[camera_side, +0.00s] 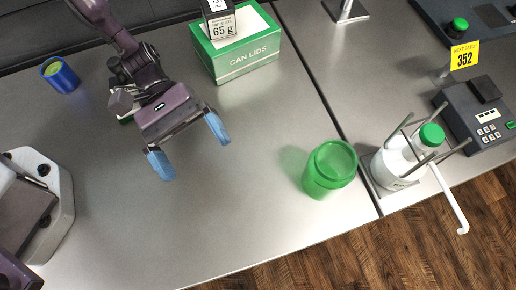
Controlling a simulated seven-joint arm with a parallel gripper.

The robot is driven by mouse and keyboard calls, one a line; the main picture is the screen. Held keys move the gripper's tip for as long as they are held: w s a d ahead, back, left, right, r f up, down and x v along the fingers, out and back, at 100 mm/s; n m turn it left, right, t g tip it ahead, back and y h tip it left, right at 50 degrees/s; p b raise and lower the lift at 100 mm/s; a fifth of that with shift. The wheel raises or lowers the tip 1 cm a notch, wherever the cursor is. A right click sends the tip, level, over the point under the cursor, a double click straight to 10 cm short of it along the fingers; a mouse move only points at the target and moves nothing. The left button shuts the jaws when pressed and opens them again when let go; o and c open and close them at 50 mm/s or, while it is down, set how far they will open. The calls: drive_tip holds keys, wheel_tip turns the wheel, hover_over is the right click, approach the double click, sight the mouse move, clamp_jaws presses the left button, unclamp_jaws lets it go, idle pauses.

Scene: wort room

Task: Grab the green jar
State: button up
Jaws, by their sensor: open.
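The green jar (329,170) is a translucent green cylinder. It stands upright on the steel bench, right of centre and near the bench's front edge. My gripper (189,146) is left of the jar and clearly apart from it. Its two blue-tipped fingers are spread wide with nothing between them.
A green and white can lids box (237,52) stands at the back with a small 65 g box (222,25) on it. A white bottle with a green cap (401,162) stands in a pronged rack, right of the jar. A blue can (60,75) is at left. Bench between gripper and jar is clear.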

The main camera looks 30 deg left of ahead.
drive_tip(key=w+d+f+n+t+h, duration=0.1)
drive_tip(key=d+n, duration=0.1)
drive_tip(key=w+d+f+n+t+h, duration=0.1)
drive_tip(key=d+n+t+h, duration=0.1)
drive_tip(key=n, duration=0.1)
drive_tip(key=w+d+f+n+t+h, duration=0.1)
drive_tip(key=d+f+n, duration=0.1)
drive_tip(key=shift+w+d+n+t+h, duration=0.1)
drive_tip(key=shift+n+t+h, duration=0.2)
drive_tip(key=shift+h, duration=0.1)
drive_tip(key=w+n+t, duration=0.1)
drive_tip(key=w+t, duration=0.1)
drive_tip(key=w, duration=0.1)
drive_tip(key=w+d+n+t, duration=0.1)
drive_tip(key=shift+w+r+n+h, duration=0.15)
drive_tip(key=shift+n+h, duration=0.15)
hover_over(327, 167)
drive_tip(key=s, duration=0.3)
drive_tip(key=shift+a, duration=0.25)
drive_tip(key=shift+r, duration=0.1)
drive_tip(key=c, duration=1)
